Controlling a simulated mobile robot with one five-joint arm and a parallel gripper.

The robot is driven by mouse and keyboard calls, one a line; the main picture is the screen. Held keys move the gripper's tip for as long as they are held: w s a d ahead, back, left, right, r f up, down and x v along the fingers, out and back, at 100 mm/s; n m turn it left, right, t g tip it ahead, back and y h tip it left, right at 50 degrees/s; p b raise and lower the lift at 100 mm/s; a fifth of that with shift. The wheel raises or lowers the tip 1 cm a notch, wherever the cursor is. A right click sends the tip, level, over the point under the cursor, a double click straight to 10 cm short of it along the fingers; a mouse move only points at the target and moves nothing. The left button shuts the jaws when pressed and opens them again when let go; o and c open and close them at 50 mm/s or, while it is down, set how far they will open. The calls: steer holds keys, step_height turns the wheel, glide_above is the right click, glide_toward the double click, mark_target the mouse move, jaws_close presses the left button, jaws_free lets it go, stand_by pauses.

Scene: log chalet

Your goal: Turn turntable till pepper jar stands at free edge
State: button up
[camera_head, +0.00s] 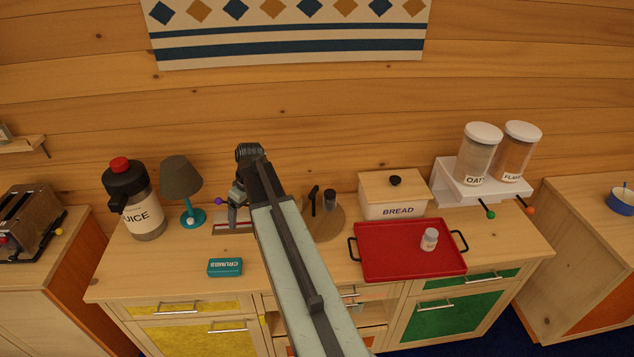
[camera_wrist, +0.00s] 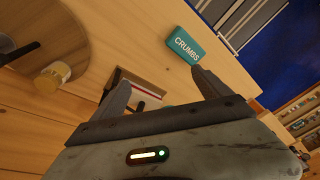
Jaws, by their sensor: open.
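The round wooden turntable (camera_head: 327,228) stands at the back middle of the counter, its left part hidden by my arm. A small grey jar with a dark lid (camera_head: 330,200) stands at its back; I cannot read a label, so I cannot tell if it is the pepper jar. A dark upright piece (camera_head: 313,201) is beside it. In the wrist view the turntable (camera_wrist: 62,30) is at the upper left, with a pale-lidded jar (camera_wrist: 52,79) near its rim. My gripper (camera_head: 238,216) is open and apart from the turntable, to its left; its fingers also show in the wrist view (camera_wrist: 162,92).
A low box with a red stripe (camera_wrist: 145,90) lies under my gripper. The teal crumbs box (camera_head: 225,267) is in front. A lamp (camera_head: 181,178) and juice jug (camera_head: 147,215) stand left. The bread box (camera_head: 393,208) and red tray (camera_head: 400,262) stand right of the turntable.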

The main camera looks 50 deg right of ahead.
steer(key=d+t, duration=0.1)
steer(key=d, duration=1.6)
steer(key=n+t, duration=0.1)
steer(key=n, duration=0.1)
glide_toward(314, 190)
steer(key=b+x, duration=0.6)
steer(key=x, duration=0.2)
steer(key=shift+d+f+b, duration=0.1)
steer(key=shift+f+b, duration=0.05)
steer(key=shift+b, duration=0.25)
steer(key=shift+w+f+b, duration=0.2)
steer(key=shift+f+b, duration=0.15)
steer(key=shift+r, duration=0.1)
